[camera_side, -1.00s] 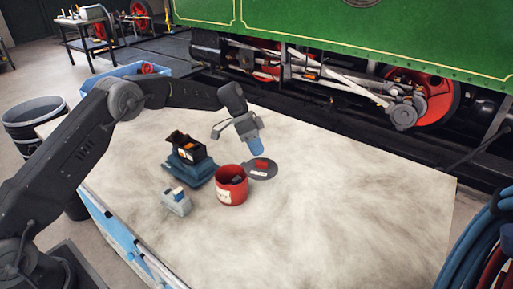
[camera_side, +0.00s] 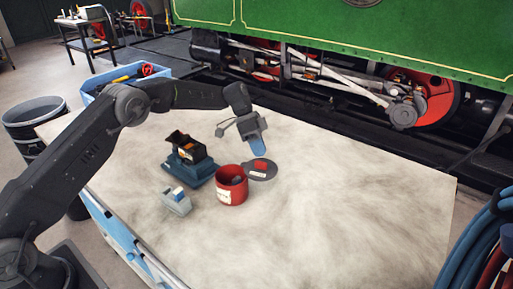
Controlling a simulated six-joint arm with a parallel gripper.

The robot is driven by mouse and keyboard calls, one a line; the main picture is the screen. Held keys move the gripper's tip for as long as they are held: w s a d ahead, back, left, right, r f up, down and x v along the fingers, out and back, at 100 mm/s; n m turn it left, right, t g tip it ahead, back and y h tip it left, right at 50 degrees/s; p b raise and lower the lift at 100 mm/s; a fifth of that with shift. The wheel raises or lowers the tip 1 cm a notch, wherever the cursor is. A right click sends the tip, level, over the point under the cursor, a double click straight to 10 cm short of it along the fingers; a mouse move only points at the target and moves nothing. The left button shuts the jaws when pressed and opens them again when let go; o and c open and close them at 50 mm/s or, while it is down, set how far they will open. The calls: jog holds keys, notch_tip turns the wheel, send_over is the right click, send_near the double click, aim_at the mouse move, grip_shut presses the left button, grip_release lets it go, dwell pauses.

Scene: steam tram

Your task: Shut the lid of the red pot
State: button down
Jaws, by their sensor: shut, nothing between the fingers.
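The red pot (camera_side: 231,190) stands upright on the table, with a white label on its side. Its mouth is open and something dark shows inside. The round grey lid (camera_side: 267,176) is at the pot's far right side, folded back away from the mouth. It bears a small red patch and a white label. Whether it touches the table, I cannot tell. My gripper (camera_side: 259,151) is shut and empty, its blue fingertips pointing down just behind the lid's far edge. Whether they touch the lid is unclear.
A blue crate (camera_side: 100,80) is at the table's back left. The table's right half is clear.

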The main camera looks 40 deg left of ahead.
aim_at(265, 164)
jog(key=shift+s+d+m+g+y, duration=0.1)
jog(key=shift+s+d+m+g, duration=0.15)
jog(key=shift+d+m, duration=0.3)
jog(key=shift+s+d+m+g+y, duration=0.1)
jog(key=shift+s+d+m+g, duration=0.1)
jog(key=shift+d+m+g, duration=0.25)
jog(key=shift+s+d+m+g+y, duration=0.1)
jog(key=shift+s+d+m+g, duration=0.1)
jog(key=shift+d+m, duration=0.4)
jog(key=shift+s+d+m+g, duration=0.25)
jog(key=shift+d+m+g, duration=0.15)
jog(key=shift+m, duration=0.5)
jog(key=shift+s+d, duration=0.35)
jog(key=shift+s, duration=0.2)
jog(key=shift+s+d+m+g+y, duration=0.3)
jog(key=shift+s+m+y, duration=0.15)
jog(key=shift+m, duration=0.15)
jog(key=shift+s+d, duration=0.1)
jog(key=shift+s, duration=0.4)
jog(key=shift+s+m+g+y, duration=0.2)
jog(key=shift+m+g+y, duration=0.1)
jog(key=shift+m, duration=0.3)
jog(key=shift+s+m, duration=0.25)
jog(key=shift+m, duration=0.05)
jog(key=shift+s, duration=0.3)
jog(key=shift+s+m+g+y, duration=0.3)
jog(key=shift+s+m+y, duration=0.05)
jog(key=shift+m, duration=0.25)
jog(key=shift+s+a, duration=0.2)
jog(key=shift+s, duration=0.6)
